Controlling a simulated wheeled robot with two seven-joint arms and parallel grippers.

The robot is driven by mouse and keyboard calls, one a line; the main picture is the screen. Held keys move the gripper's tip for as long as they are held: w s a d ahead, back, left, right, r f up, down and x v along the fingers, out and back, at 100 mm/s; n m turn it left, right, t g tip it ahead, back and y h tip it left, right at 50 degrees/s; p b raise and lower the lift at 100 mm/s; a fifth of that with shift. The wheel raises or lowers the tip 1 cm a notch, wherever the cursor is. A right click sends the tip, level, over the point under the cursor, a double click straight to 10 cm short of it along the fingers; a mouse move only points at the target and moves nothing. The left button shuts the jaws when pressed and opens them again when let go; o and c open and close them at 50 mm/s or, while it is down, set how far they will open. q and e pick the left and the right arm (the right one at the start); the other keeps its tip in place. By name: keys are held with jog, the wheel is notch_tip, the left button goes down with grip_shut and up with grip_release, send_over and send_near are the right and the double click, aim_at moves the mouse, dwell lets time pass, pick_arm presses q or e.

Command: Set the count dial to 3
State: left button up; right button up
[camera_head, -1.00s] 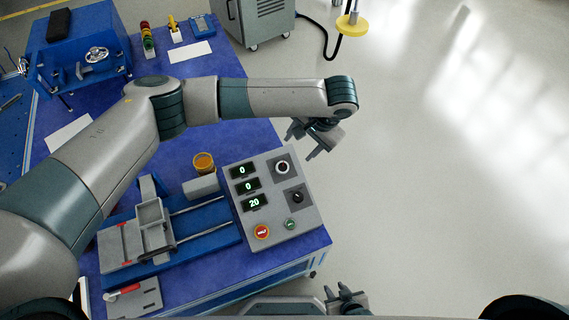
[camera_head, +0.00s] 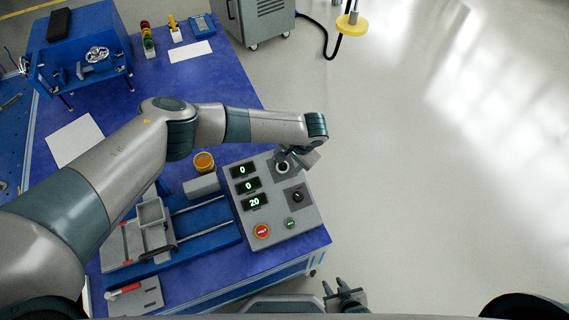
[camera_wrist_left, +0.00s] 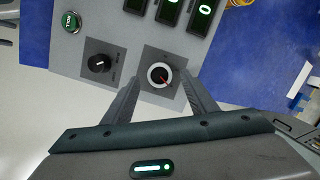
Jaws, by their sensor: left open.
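The grey control box (camera_head: 264,219) stands on the blue table, with three lit readouts showing 0, 0 and 20 from top to bottom. A round dial (camera_head: 283,168) with a white ring is on its upper right plate; in the left wrist view the dial (camera_wrist_left: 159,75) shows a dark ring and a red pointer mark. My left gripper (camera_head: 288,160) is over this dial; in the left wrist view its open fingers (camera_wrist_left: 160,88) are on either side of the dial's plate, apart from the dial. My right gripper (camera_head: 344,293) is low at the bottom, its jaw state unclear.
A black selector knob (camera_head: 297,197), a red button (camera_head: 262,231) and a green button (camera_head: 291,223) are on the same panel. A blue slide fixture (camera_head: 190,229) and an orange-topped jar (camera_head: 204,162) stand left of the box.

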aim_at(282, 167)
pick_arm(q)
jog(key=shift+x, duration=0.9)
jog(key=shift+f, duration=0.25)
jog(key=c, duration=1)
jog(key=shift+c, duration=0.3)
